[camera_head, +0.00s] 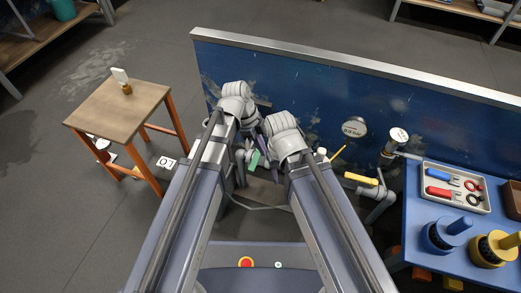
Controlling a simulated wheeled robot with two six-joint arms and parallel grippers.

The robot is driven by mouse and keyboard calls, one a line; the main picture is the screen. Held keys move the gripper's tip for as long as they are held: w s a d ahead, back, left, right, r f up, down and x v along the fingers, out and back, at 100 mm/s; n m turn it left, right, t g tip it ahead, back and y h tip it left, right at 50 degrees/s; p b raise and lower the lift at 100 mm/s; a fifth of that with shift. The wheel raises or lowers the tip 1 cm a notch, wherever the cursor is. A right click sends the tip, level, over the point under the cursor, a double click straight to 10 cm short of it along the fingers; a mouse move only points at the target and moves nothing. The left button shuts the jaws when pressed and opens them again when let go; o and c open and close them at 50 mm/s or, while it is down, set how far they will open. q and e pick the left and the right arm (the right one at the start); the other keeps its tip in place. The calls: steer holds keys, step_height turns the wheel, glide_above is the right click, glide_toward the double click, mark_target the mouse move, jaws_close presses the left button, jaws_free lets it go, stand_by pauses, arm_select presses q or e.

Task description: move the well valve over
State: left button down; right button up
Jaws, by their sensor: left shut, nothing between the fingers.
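A yellow lever handle (361,179) sits on grey pipework (380,200) in front of the blue panel, right of my arms. A small green piece (254,159) shows between my two wrists, low by the panel. I cannot tell from any label which of these is the well valve. My left gripper (243,160) is shut and empty, close beside the green piece; I cannot tell whether they touch. My right gripper is hidden behind my right wrist.
A blue panel (300,62) with a metal top rail runs behind. A blue table (418,215) at right holds a tray (455,205) of tools and round parts. A wooden stool (105,112) stands at left.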

mark_target(256, 159)
arm_select(q)
step_height(256, 159, down, 8)
steer(key=a+b, duration=0.1)
steer(key=b, duration=0.6)
steer(key=shift+w, duration=0.15)
